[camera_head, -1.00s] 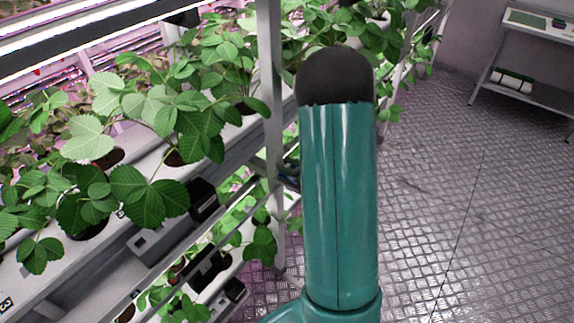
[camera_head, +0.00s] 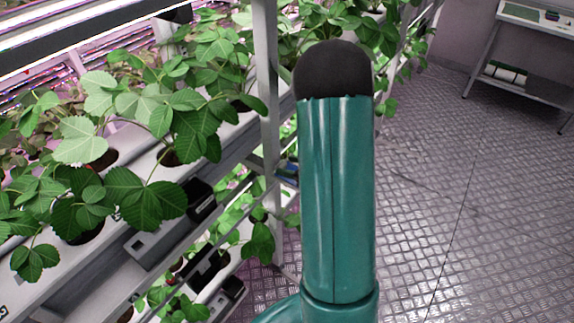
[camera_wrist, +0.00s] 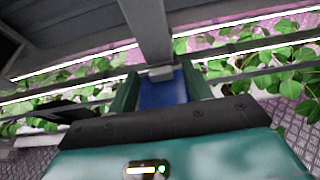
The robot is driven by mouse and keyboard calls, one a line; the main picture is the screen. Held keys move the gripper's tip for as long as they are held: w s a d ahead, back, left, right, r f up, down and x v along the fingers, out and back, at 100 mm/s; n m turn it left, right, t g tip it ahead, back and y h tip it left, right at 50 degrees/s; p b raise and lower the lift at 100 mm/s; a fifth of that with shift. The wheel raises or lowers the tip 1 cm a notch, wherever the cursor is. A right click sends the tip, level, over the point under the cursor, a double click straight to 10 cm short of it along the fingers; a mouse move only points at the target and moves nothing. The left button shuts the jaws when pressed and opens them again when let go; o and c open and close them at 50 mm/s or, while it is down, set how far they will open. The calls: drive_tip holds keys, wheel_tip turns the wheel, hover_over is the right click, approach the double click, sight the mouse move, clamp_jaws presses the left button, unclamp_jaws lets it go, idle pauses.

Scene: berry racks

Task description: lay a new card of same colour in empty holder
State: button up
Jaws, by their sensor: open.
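My gripper (camera_wrist: 160,92) shows in the wrist view with two green fingers, open and apart. A flat blue piece (camera_wrist: 162,92) that looks like a card lies between the fingers, just below a grey post end; I cannot tell whether the fingers touch it. In the head view a small blue patch (camera_head: 288,172) shows beside the rack post, partly hidden by my arm. Black box-like holders sit along the rack rails, one at the upper rail (camera_head: 199,200) and one lower down (camera_head: 208,268). Whether they are empty is unclear.
Strawberry plants (camera_head: 140,200) in white gutters fill the left. A grey rack post (camera_head: 266,110) stands just left of my arm. A table (camera_head: 545,28) with small dark green items on top stands at the far right. The patterned metal floor (camera_head: 430,200) between is clear.

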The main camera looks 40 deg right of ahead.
drive_tip(key=v, duration=1)
drive_tip(key=w+a+r+m+h, duration=0.1)
drive_tip(key=w+r+m+h, duration=0.2)
drive_tip(key=r+m, duration=0.3)
drive_tip(key=w+a+r+m+g+h, duration=0.1)
drive_tip(key=w+r+m+h, duration=0.2)
drive_tip(key=m, duration=0.5)
drive_tip(key=w+a+r+m+h, duration=0.1)
drive_tip(key=w+r+m+h, duration=0.1)
drive_tip(key=r+m, duration=0.4)
drive_tip(key=s+a+r+m+g+y, duration=0.1)
drive_tip(key=s+a+r+m+g, duration=0.1)
drive_tip(key=s+a+m, duration=0.6)
drive_tip(key=s+a+r+m+g+y, duration=0.2)
drive_tip(key=s+a+m+g, duration=0.2)
drive_tip(key=s+a+m, duration=0.5)
drive_tip(key=a+m, duration=0.2)
drive_tip(key=a, duration=0.4)
drive_tip(key=shift+a+r+m+y, duration=0.3)
drive_tip(key=shift+a+r+m, duration=0.05)
drive_tip(key=shift+m, duration=0.05)
